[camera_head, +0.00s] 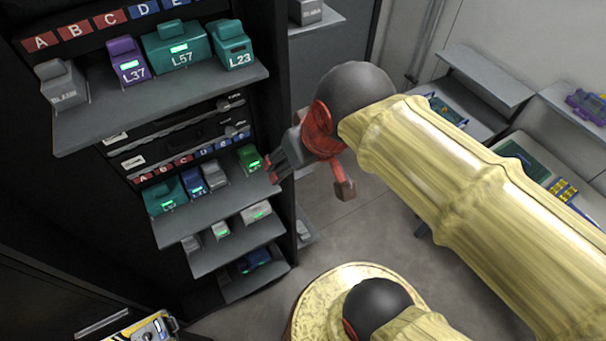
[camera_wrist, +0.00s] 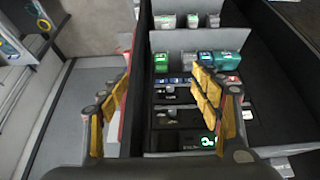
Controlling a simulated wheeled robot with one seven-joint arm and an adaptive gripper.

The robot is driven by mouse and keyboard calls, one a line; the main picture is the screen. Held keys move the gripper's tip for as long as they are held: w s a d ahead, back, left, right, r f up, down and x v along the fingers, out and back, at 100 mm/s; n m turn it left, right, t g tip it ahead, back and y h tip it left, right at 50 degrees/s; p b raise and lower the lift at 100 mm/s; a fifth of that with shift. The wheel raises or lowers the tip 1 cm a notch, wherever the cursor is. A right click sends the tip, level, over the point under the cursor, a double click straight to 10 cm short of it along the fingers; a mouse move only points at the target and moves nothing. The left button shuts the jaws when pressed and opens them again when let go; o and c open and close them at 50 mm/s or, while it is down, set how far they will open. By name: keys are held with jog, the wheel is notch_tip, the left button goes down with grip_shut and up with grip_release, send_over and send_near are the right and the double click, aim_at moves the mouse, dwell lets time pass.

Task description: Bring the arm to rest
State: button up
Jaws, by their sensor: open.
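My gripper (camera_head: 310,176) is in front of the right side of the rack, next to its lower shelves, in the head view. Its fingers are spread apart with nothing between them. In the wrist view my gripper (camera_wrist: 160,110) shows two yellow-padded fingers wide open, with the rack's shelves beyond them. My arm, in a pale yellow sleeve, reaches in from the lower right of the head view. It hides part of the floor and the workbench behind it.
The rack's upper shelf (camera_head: 110,112) holds several modules, among them a purple one (camera_head: 129,62) and a teal one (camera_head: 177,48). A lower shelf (camera_head: 215,208) holds a green module (camera_head: 249,157). A workbench (camera_head: 470,122) stands at the right.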

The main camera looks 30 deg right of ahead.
jog(key=s+f, duration=0.2)
jog(key=f, duration=0.1)
jog(key=shift+s+f, duration=0.1)
jog(key=shift+f, duration=0.05)
notch_tip(320, 180, down, 27)
jog(key=b, duration=2.7)
jog(key=shift+f, duration=0.2)
